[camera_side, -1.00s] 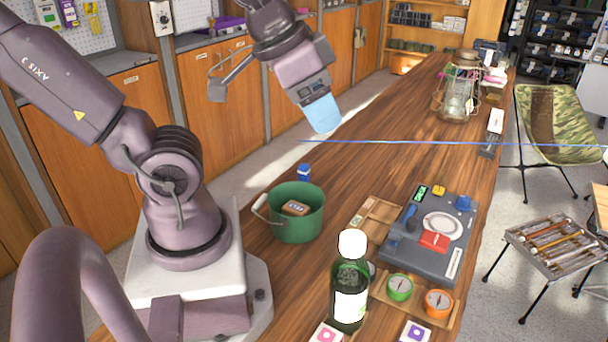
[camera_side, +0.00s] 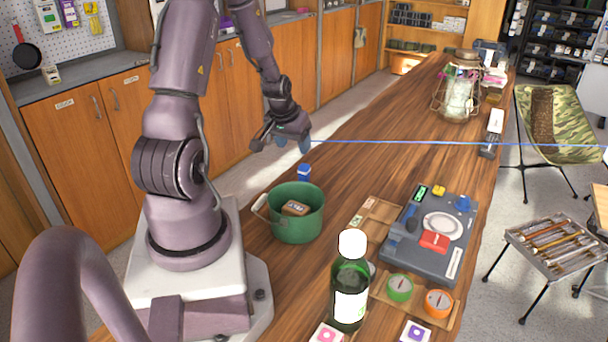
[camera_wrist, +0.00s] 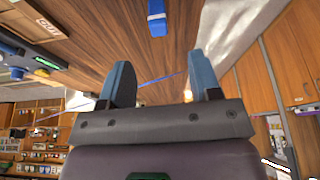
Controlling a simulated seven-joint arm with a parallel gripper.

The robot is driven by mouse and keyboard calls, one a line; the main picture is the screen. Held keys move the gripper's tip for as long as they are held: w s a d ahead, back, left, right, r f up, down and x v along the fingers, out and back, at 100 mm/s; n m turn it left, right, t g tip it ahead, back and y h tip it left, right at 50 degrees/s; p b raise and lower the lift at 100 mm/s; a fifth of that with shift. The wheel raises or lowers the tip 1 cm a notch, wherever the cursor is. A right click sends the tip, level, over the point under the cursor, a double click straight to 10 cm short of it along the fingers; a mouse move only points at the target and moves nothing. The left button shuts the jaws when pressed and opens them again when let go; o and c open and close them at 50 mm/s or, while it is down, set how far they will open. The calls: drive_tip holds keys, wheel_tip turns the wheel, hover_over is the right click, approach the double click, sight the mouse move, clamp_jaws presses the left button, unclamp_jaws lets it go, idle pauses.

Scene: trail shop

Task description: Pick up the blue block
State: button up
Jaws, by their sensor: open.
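The small blue block (camera_side: 304,172) stands on the wooden table just behind the green bucket in the side view. It also shows at the top of the wrist view (camera_wrist: 157,18), beyond my fingertips and roughly between their lines. My gripper (camera_side: 294,143) is above and slightly left of the block in the side view, apart from it. In the wrist view my gripper (camera_wrist: 160,75) has its two blue fingers spread wide with nothing between them.
The green bucket (camera_side: 297,225) with a brown item inside stands close in front of the block. A thin blue line (camera_side: 400,143) crosses above the table. The table behind the block is clear.

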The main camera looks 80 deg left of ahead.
sight(304, 166)
drive_tip(key=shift+w+x, duration=0.25)
drive_tip(key=shift+x, duration=3)
drive_tip(key=shift+w+x, duration=0.2)
drive_tip(key=shift+x, duration=3.05)
drive_tip(key=shift+a+r, duration=0.2)
drive_tip(key=c, duration=1)
